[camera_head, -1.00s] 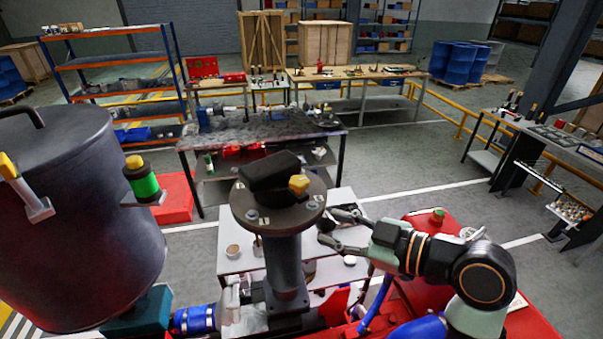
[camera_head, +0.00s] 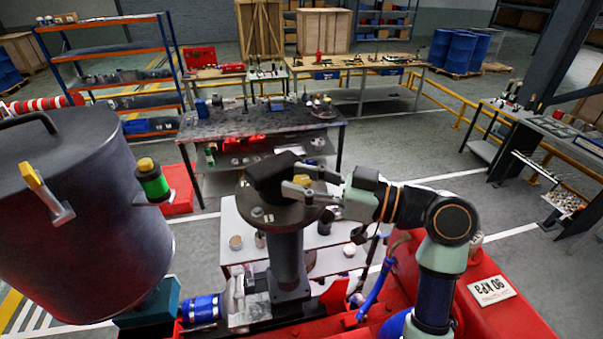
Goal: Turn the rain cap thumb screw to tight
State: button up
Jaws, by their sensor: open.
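The dark rain cap (camera_head: 268,178) sits on top of the round bolted flange (camera_head: 254,213) of the upright dark pipe (camera_head: 286,258), in the middle of the head view. My gripper (camera_head: 301,179) is open at the right side of the cap, reaching in from the right. One finger lies on the far side and one on the near side of the spot where the yellow thumb screw was visible earlier.
A large dark tank (camera_head: 85,215) with yellow-handled fittings stands at the left, and a green-banded fitting (camera_head: 153,182) sticks out toward the pipe. Red machine housing (camera_head: 495,285) lies at the lower right. A white table (camera_head: 228,227) with small parts stands behind the pipe.

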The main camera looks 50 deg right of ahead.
jog(key=shift+w, duration=0.15)
grip_shut()
